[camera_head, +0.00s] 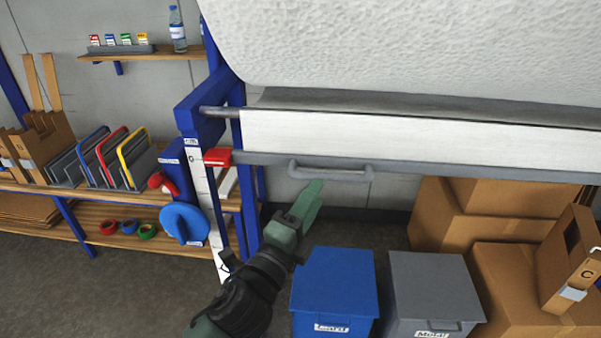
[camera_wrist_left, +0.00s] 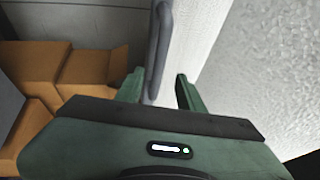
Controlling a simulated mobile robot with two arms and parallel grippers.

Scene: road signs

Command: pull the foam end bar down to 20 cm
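A large white foam roll (camera_head: 420,45) hangs at the top right, with a white foam sheet (camera_head: 400,138) below it. The grey end bar (camera_head: 450,172) runs along the sheet's lower edge and carries a grey handle (camera_head: 335,176). My left gripper (camera_head: 310,192) is just below the handle's left end. In the left wrist view my gripper (camera_wrist_left: 158,84) has its fingers apart, with the handle (camera_wrist_left: 158,50) showing between them; I cannot tell whether they touch. A white vertical scale (camera_head: 205,200) stands at the left, with a red pointer (camera_head: 217,157) near its 0.
A blue bin (camera_head: 333,280) and a grey bin (camera_head: 430,285) stand below the bar. Cardboard boxes (camera_head: 510,265) are stacked at the right. A blue-framed wooden bench (camera_head: 110,220) with tape rolls and coloured frames is at the left. Open floor lies at the lower left.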

